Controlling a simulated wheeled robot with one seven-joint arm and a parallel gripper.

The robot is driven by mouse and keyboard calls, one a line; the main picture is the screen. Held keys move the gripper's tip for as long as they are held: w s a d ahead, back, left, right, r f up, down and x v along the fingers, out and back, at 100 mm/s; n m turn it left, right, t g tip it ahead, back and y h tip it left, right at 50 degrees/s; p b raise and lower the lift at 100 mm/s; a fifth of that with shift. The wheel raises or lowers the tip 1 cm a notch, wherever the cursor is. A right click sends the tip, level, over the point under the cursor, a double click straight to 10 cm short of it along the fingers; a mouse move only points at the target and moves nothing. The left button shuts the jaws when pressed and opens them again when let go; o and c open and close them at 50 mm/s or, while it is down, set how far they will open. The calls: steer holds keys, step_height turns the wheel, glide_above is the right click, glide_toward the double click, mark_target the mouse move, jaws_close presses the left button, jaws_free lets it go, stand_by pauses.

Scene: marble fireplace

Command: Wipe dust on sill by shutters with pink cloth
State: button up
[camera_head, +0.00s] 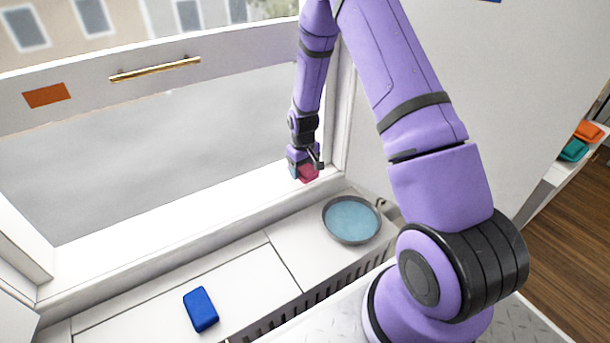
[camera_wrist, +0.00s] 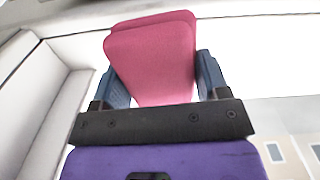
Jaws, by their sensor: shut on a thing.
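The pink cloth (camera_head: 309,173), a folded pad, is held in my gripper (camera_head: 304,164) at the right end of the white window sill (camera_head: 190,213). In the wrist view the pink cloth (camera_wrist: 150,62) fills the space between the two dark blue fingers of my gripper (camera_wrist: 157,75), which are shut on it. The cloth is low at the sill; whether it touches the surface I cannot tell. No dust can be made out on the bright sill. I cannot clearly identify shutters in either view.
A round grey-rimmed dish (camera_head: 351,220) with a blue inside stands on the lower white ledge (camera_head: 250,275), beside the sill's right end. A blue block-like pad (camera_head: 201,309) lies farther left. A window bar with a brass handle (camera_head: 155,69) crosses above. The sill's middle looks clear.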

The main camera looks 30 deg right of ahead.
steer(key=shift+r, duration=2.55)
